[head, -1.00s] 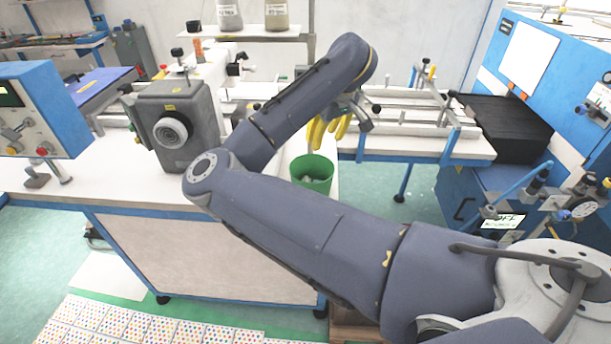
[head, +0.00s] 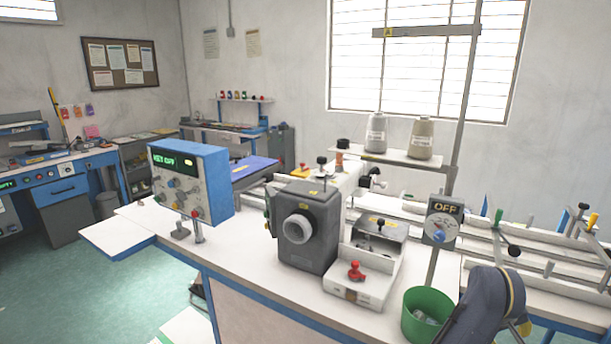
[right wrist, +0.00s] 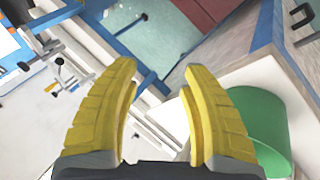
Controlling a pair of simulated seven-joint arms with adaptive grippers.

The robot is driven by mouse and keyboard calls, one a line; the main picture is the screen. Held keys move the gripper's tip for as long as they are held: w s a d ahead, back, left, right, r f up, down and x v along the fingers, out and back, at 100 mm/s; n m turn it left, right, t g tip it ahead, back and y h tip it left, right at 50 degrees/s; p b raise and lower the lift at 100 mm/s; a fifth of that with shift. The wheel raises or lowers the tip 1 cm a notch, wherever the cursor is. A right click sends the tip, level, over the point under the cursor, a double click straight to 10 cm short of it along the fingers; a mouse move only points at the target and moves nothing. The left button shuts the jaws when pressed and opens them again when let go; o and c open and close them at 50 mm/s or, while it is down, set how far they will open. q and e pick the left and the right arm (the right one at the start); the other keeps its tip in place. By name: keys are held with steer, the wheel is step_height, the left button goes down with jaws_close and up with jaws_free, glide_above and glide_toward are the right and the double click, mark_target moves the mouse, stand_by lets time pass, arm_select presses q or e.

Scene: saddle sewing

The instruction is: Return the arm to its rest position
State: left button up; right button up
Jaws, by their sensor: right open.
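My right arm (head: 488,310) shows only in part, at the lower right of the head view, just right of the green bin. In the right wrist view my right gripper (right wrist: 159,67) has its two yellow fingers spread apart with nothing between them. The green bin (right wrist: 264,118) is beside the right finger in that view. In the head view the gripper is mostly hidden or cut off. My left arm and gripper are not in view.
A white bench (head: 245,245) carries a grey machine (head: 317,240), a blue control box (head: 191,178) and a switch box marked OFF (head: 442,221). The green bin (head: 428,314) is at its front right. Rails (head: 540,235) lie at the right. Green floor (head: 80,265) is clear at left.

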steer(key=s+a+f+n+t+y, duration=0.2)
steer(key=s+a+f+n+t, duration=0.45)
steer(key=s+a+f, duration=1.25)
steer(key=s+a+f+n+g+y, duration=0.1)
steer(key=s+a+f+g+y, duration=0.15)
steer(key=f, duration=1.35)
steer(key=s+a+f+g+y, duration=0.1)
steer(key=s+a+f+g, duration=0.15)
steer(key=f, duration=1.45)
steer(key=s+f+m+g+y, duration=0.1)
steer(key=s+f+m+g, duration=0.1)
steer(key=s+f, duration=1.6)
steer(key=s, duration=0.2)
steer(key=shift+s+a+g, duration=0.3)
steer(key=shift+g, duration=0.05)
